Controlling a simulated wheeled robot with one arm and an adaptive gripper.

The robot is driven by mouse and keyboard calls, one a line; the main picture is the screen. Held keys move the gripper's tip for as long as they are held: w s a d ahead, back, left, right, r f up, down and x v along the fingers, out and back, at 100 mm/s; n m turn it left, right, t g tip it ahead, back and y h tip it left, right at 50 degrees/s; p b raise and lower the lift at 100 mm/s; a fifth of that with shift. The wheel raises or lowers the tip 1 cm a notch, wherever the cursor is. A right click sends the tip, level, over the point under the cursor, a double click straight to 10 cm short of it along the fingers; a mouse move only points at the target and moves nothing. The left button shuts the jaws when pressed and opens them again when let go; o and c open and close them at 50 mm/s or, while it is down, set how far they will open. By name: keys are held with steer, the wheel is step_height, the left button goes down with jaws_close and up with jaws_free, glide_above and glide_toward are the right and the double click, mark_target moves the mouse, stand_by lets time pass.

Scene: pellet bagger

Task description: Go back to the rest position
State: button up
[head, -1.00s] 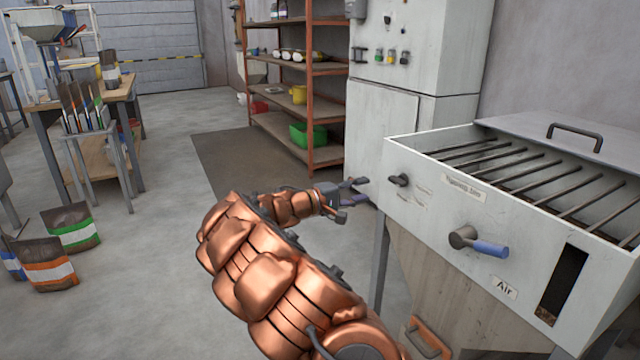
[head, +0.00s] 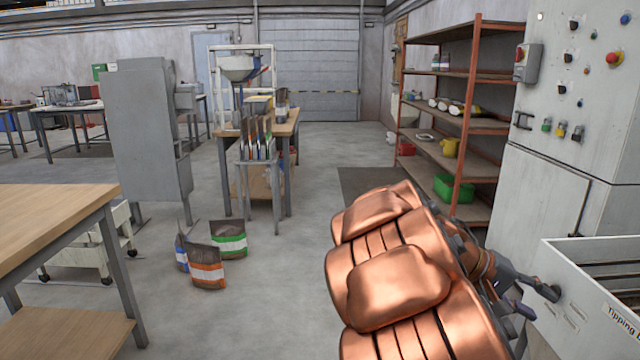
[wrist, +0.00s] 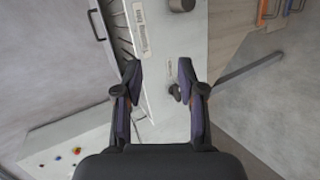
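My gripper (wrist: 158,85) is open and empty in the wrist view, its two dark fingers apart. In the head view my gripper (head: 528,298) shows small at the lower right, partly behind my copper arm. It is close to the front of the pale tipping bin (head: 590,290). In the wrist view the bin's front (wrist: 165,60) lies beyond the fingers, with a small dark knob (wrist: 176,92) seen between them. I cannot tell whether a finger touches the bin.
A control cabinet (head: 545,190) and a rust-red shelf (head: 475,120) stand on the right. A wooden table (head: 50,225) is at the left. Several bags (head: 207,272) stand on the floor near a tool stand (head: 262,185). The middle floor is clear.

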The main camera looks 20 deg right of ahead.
steer(key=s+a+r+n+t+y+p, duration=0.1)
steer(key=s+a+r+n+y+p, duration=0.1)
steer(key=a+p, duration=0.4)
steer(key=s+a+r+n+t+y+p, duration=0.1)
steer(key=s+a+r+y+p, duration=0.2)
steer(key=a, duration=1.3)
steer(key=s+a+r+n+t+y+p, duration=0.2)
steer(key=s+a+y+p, duration=0.3)
steer(key=s+a+p, duration=0.4)
steer(key=shift+s+a+r+n+y, duration=0.35)
steer(key=shift+a+r, duration=0.5)
steer(key=shift+a, duration=0.35)
steer(key=shift+w+d, duration=0.1)
steer(key=shift+d, duration=0.1)
